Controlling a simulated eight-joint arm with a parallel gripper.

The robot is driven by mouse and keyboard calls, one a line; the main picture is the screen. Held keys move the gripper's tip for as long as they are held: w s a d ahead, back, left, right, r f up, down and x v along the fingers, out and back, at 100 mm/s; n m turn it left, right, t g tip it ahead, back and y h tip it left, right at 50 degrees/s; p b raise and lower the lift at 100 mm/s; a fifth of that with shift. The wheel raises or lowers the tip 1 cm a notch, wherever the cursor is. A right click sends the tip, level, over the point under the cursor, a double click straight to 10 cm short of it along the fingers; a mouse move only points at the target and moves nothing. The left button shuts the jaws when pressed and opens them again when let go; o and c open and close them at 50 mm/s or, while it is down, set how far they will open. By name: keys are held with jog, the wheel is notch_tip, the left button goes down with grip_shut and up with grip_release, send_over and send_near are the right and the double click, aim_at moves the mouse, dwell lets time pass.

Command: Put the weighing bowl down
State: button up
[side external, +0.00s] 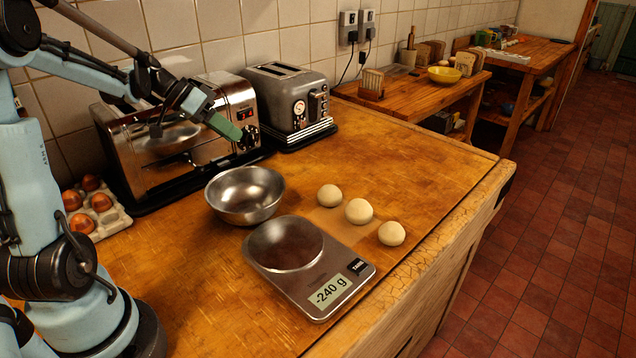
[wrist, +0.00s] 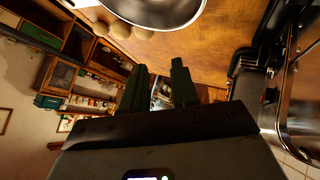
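The steel weighing bowl (side external: 245,196) is upright and appears to rest on the wooden worktop, behind and left of the kitchen scale (side external: 330,258). Its rim and part of its inside show at the top of the wrist view (wrist: 160,8). The scale's steel pan is empty and its display reads -240 g. My gripper (side external: 224,127) is up in front of the steel toaster, above and behind the bowl and apart from it. In the wrist view its two dark green fingers (wrist: 160,85) are spread, with nothing held between them.
Several pale dough balls (side external: 359,211) lie right of the bowl. A wide steel toaster (side external: 180,140) and a grey toaster (side external: 288,100) stand along the tiled wall. An egg tray (side external: 108,216) is at the left.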

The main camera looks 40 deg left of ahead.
jog(key=s+d+y, duration=0.3)
jog(key=d, duration=0.7)
jog(key=s+d+f+n+y, duration=0.1)
jog(key=s+d+y, duration=0.2)
jog(key=d, duration=0.7)
jog(key=shift+s+f, duration=0.2)
jog(key=shift+s, duration=0.45)
jog(key=shift+c, duration=0.4)
